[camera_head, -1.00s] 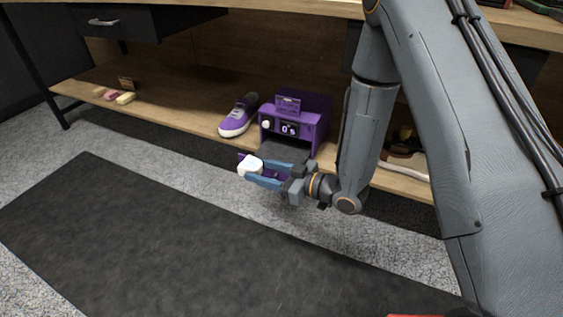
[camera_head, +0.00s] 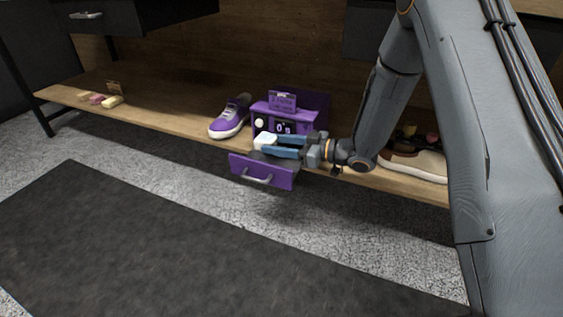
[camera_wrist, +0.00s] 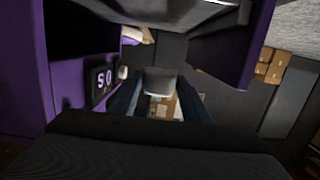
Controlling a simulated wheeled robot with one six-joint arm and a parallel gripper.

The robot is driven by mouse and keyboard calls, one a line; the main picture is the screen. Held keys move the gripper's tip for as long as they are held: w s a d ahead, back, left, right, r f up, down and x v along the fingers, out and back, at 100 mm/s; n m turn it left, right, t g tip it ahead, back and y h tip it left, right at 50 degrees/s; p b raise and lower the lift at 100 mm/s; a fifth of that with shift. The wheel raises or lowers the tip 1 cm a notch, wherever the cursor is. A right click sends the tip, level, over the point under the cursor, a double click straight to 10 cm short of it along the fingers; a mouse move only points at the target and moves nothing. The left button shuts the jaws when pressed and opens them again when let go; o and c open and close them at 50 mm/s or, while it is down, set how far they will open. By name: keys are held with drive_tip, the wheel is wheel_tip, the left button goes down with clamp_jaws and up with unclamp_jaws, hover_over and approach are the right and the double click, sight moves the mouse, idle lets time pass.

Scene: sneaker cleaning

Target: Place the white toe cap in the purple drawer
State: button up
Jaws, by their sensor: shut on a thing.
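My gripper (camera_head: 277,147) is shut on the white toe cap (camera_head: 264,141), a small pale block at its fingertips. The toe cap also shows between the blue fingers in the wrist view (camera_wrist: 160,81). The purple drawer (camera_head: 262,171) is pulled open, its front panel and grey handle facing out. In the head view my gripper and the toe cap appear over the opening, between the drawer front and the purple cabinet (camera_head: 299,113). The drawer front panel shows at upper right in the wrist view (camera_wrist: 235,43). Most of the drawer's inside is hidden.
The cabinet with its lit display stands on the wooden shelf (camera_head: 160,117). A purple sneaker (camera_head: 231,117) stands left of it, and a beige and brown shoe (camera_head: 414,163) lies to the right. Small blocks (camera_head: 101,99) sit far left.

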sight(281, 161)
drive_tip(key=w, duration=0.1)
drive_tip(key=w+d+b, duration=0.1)
drive_tip(key=w, duration=0.1)
drive_tip(key=shift+w+d+f, duration=0.15)
drive_tip(key=shift+w, duration=0.1)
drive_tip(key=shift+s+f+b, duration=0.2)
drive_tip(key=shift+f+b, duration=0.3)
drive_tip(key=shift+f, duration=0.2)
wheel_tip(281, 161, down, 4)
drive_tip(key=b, duration=0.3)
drive_tip(key=shift+f, duration=0.25)
drive_tip(key=shift+w+f+b, duration=0.2)
drive_tip(key=shift+f+b, duration=0.3)
drive_tip(key=shift+b, duration=0.25)
drive_tip(key=shift+c, duration=0.2)
drive_tip(key=o, duration=1.2)
